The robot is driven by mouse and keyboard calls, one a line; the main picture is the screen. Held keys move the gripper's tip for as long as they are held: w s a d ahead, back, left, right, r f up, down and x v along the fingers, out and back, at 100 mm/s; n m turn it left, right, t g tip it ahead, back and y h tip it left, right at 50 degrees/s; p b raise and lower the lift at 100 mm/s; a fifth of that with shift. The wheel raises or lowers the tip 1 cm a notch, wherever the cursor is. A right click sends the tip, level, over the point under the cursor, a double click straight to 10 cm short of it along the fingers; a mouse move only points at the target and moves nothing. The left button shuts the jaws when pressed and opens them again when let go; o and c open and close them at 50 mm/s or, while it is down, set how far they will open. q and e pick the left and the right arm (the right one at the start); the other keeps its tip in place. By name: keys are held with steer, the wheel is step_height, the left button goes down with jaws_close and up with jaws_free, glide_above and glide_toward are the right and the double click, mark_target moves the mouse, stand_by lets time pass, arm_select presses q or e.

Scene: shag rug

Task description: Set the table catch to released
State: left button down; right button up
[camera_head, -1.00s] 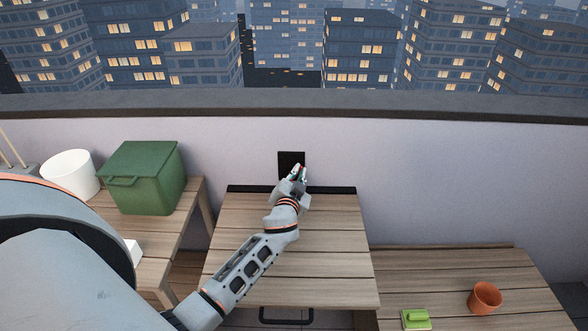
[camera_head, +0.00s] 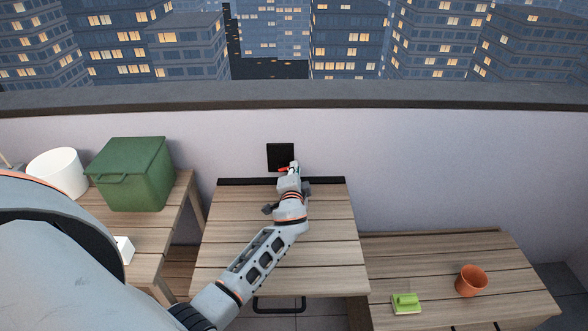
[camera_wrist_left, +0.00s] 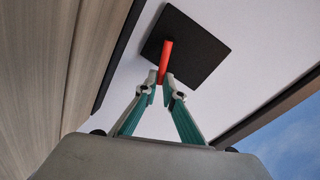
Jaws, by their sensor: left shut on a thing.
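The table catch is a black square plate (camera_head: 280,154) on the pale wall, just above the back edge of the folding wooden table (camera_head: 240,235). It has a red lever (camera_head: 284,170). In the left wrist view the plate (camera_wrist_left: 198,50) appears tilted, with the red lever (camera_wrist_left: 165,62) standing out from it between my fingertips. My left gripper (camera_head: 292,170) is at the plate's lower right, its teal-padded fingers (camera_wrist_left: 165,88) shut on the lever's end. My right gripper is not in view.
A green lidded bin (camera_head: 132,174) and a white pot (camera_head: 58,172) stand on the left bench. A lower bench on the right holds an orange cup (camera_head: 471,281) and a green sponge-like block (camera_head: 406,301). The middle tabletop is clear beneath my arm.

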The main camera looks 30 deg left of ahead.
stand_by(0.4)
arm_select(q)
steer(key=c, duration=2.2)
jaws_free()
steer(key=shift+o, duration=0.2)
steer(key=shift+s, duration=0.1)
steer(key=v, duration=1.2)
steer(key=shift+f, duration=0.1)
